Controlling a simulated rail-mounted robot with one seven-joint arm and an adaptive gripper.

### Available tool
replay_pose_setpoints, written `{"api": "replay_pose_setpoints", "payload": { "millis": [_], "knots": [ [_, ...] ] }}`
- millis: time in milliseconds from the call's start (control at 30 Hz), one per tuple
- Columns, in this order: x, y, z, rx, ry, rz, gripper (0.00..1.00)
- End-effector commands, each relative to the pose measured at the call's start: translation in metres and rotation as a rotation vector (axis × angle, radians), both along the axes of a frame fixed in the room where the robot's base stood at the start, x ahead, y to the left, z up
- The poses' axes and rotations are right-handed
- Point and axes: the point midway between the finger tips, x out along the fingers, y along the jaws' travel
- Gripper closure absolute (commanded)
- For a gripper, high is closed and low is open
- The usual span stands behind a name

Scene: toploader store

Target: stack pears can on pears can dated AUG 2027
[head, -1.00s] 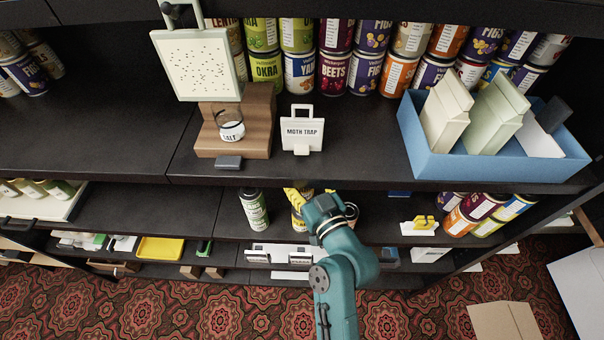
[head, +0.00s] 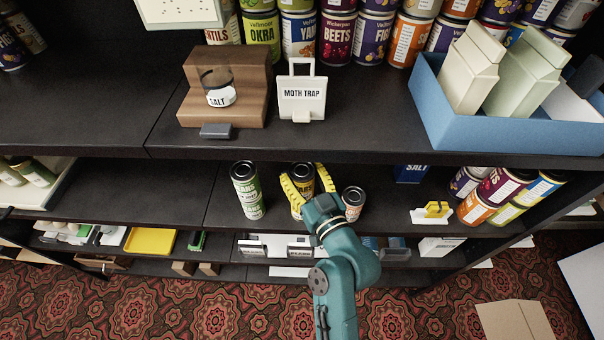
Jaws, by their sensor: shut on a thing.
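My gripper (head: 308,186) is on the middle shelf with its yellow fingers closed around a yellow-and-dark-labelled can (head: 302,170). The can is upright; its lid and upper label show between the fingers, and my wrist hides its lower part. I cannot read its name or date, or tell whether it rests on another can. To its left stands a tall green-and-white-labelled can or pair of stacked cans (head: 247,190), with small, partly legible print. To its right is a shorter can with an orange and pale label (head: 353,201). No AUG 2027 date is legible.
The upper shelf (head: 380,130) overhangs behind the cans. It holds a moth trap sign (head: 301,95), a salt jar on a wooden stand (head: 218,90) and a blue bin (head: 480,130). Tumbled cans (head: 490,195) and a yellow clip (head: 436,209) lie right.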

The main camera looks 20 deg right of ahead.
Motion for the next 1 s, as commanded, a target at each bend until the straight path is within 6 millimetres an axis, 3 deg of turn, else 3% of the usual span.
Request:
{"api": "replay_pose_setpoints", "payload": {
  "millis": [300,333,467,667,733,1000],
  "knots": [
    [0.0002,-0.0001,0.0027,-0.001,-0.004,0.000,0.79],
    [0.0002,-0.0001,0.0027,-0.001,-0.004,0.000,0.35],
    [0.0001,-0.0001,0.0021,-0.001,-0.003,0.000,0.10],
    [0.0001,0.0000,0.0012,0.000,-0.002,0.000,0.08],
    [-0.0001,0.0001,-0.0008,0.001,0.002,0.000,0.00],
    [-0.0021,-0.0001,-0.0002,0.001,0.001,0.000,0.00]
  ]
}}
